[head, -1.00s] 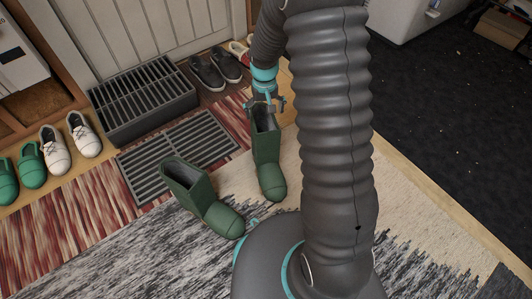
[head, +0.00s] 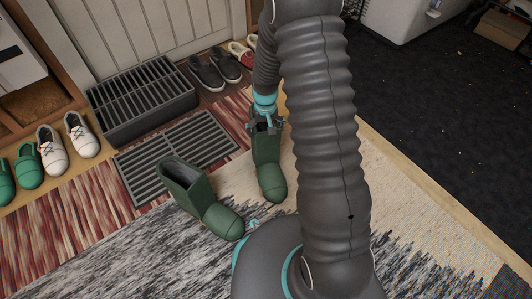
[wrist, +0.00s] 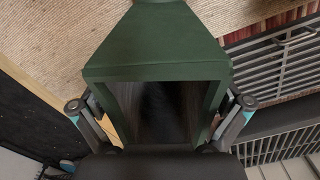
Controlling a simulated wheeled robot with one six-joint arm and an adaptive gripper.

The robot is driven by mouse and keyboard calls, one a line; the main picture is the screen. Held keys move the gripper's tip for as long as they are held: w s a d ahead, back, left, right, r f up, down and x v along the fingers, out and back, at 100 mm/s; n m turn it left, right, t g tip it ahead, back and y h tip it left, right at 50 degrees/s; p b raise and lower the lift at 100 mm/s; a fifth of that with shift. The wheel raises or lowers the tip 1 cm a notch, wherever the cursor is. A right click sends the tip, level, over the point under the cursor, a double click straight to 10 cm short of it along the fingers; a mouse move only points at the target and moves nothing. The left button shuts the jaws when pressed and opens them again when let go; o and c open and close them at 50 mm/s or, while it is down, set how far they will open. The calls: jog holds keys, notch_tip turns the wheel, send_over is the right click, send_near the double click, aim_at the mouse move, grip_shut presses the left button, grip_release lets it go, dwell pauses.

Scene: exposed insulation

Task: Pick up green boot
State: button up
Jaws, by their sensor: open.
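Two green boots stand upright on the rugs. The right green boot (head: 269,165) has its open top under my gripper (head: 265,125). In the wrist view this boot (wrist: 155,45) fills the middle, with its dark opening facing the camera. My gripper's fingers (wrist: 160,118) are open, one on each side of the boot's shaft near its top rim. I cannot tell whether they touch it. The left green boot (head: 203,199) stands a short way to the left, apart from my gripper.
A slatted black box (head: 145,105) and a flat grate (head: 178,152) lie behind and left. Dark shoes (head: 215,68) stand by the door. White shoes (head: 68,138) and green clogs (head: 28,167) are at the left. Pale rug (head: 400,225) at right is clear.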

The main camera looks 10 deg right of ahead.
jog(key=shift+r, duration=0.1)
jog(key=c, duration=1.3)
jog(key=shift+c, duration=0.2)
jog(key=s+d+r+p, duration=0.2)
jog(key=s+d+r, duration=0.4)
jog(key=d+r, duration=0.3)
notch_tip(320, 180, up, 2)
jog(key=shift+s+d, duration=0.15)
jog(key=shift+d, duration=0.25)
